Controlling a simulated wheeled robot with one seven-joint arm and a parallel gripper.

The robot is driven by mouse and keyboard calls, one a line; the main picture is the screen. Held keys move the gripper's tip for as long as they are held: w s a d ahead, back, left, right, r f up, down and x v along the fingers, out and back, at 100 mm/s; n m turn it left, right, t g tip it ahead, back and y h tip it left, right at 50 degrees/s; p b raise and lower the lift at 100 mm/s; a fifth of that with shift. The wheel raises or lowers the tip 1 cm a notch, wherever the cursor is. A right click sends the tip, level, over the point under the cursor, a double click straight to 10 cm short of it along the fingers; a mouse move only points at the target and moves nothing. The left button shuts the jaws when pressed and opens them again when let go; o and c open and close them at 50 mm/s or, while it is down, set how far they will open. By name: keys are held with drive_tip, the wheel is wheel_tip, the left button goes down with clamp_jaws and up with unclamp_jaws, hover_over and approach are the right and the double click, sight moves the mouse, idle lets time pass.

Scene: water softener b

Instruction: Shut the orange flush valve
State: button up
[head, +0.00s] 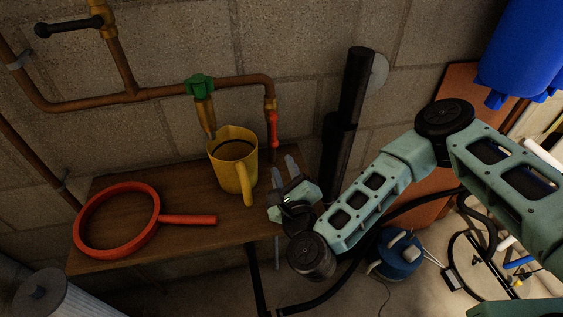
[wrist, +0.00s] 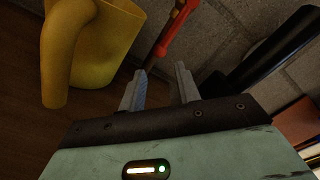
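The orange flush valve (head: 273,128) has a slim orange-red handle that hangs down along the short vertical pipe at the right end of the copper pipe run. In the wrist view the handle (wrist: 174,35) shows at top centre, ahead of the fingers. My gripper (head: 283,166) is just below and right of the handle in the head view. Its two fingers also show in the wrist view (wrist: 160,70), spread apart with nothing between them. I see no contact between the fingers and the handle.
A yellow jug (head: 230,165) stands on the wooden table (head: 180,245) left of my gripper. A red ring with a handle (head: 115,245) lies further left. A green valve (head: 199,86) is above the jug. A black vertical pipe (head: 350,100) stands close on the right.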

sight(276, 146)
drive_tip(key=shift+w+a+b, duration=0.25)
drive_tip(key=shift+w+b, duration=0.1)
drive_tip(key=shift+w, duration=0.2)
drive_tip(key=x, duration=0.6)
drive_tip(key=shift+w+b, duration=0.4)
drive_tip(key=shift+s, duration=0.2)
drive_tip(key=c, duration=0.4)
